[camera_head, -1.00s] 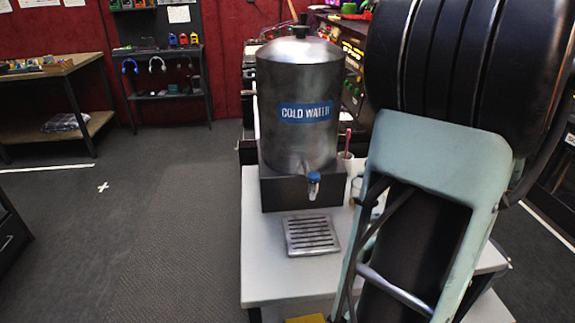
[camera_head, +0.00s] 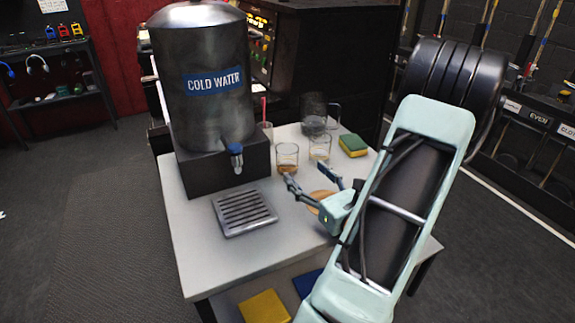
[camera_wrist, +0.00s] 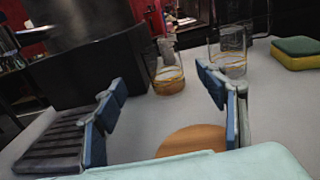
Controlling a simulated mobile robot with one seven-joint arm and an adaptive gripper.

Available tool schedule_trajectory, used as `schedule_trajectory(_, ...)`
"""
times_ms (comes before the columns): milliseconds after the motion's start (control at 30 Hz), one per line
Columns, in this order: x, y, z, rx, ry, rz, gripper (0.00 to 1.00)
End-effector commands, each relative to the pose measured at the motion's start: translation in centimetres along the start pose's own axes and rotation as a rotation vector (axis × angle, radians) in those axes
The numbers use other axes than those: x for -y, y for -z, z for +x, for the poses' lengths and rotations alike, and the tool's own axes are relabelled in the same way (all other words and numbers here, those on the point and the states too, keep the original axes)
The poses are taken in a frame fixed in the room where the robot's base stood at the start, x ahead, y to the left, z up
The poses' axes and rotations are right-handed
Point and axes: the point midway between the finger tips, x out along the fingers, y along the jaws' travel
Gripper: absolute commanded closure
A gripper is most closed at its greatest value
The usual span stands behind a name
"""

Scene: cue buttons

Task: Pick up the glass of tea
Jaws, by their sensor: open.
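A clear glass with amber-brown liquid in its bottom (camera_head: 287,158) stands upright on the white table, right of the dispenser's tap. It also shows in the wrist view (camera_wrist: 168,80), ahead between my fingers. A second glass (camera_head: 320,149) stands just behind and right of it; in the wrist view (camera_wrist: 229,62) it also has an amber tint low down. I cannot tell which one is the tea. My gripper (camera_head: 307,176) is open and empty, low over the table in front of the glasses, its fingers pointing at them and apart from the first glass.
A steel "COLD WATER" dispenser (camera_head: 205,95) stands left on a dark base, with a drip tray (camera_head: 244,211) before it. A round brown coaster (camera_head: 321,195) lies under my gripper. A green-yellow sponge (camera_head: 353,145) and a see-through jug (camera_head: 314,118) stand beyond.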

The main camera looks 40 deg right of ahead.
Motion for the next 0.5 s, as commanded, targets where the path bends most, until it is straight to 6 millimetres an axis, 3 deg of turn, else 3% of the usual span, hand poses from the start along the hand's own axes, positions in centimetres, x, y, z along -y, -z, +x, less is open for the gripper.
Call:
schedule_trajectory(100, -0.1, 0.0, 2.0, 0.000, -0.005, -0.001, 0.35)
schedule_trajectory(367, 0.1, 0.1, 4.1, -0.001, -0.003, -0.002, 0.35)
schedule_trajectory(500, 0.2, 0.4, 6.3, -0.001, -0.005, -0.002, 0.35)
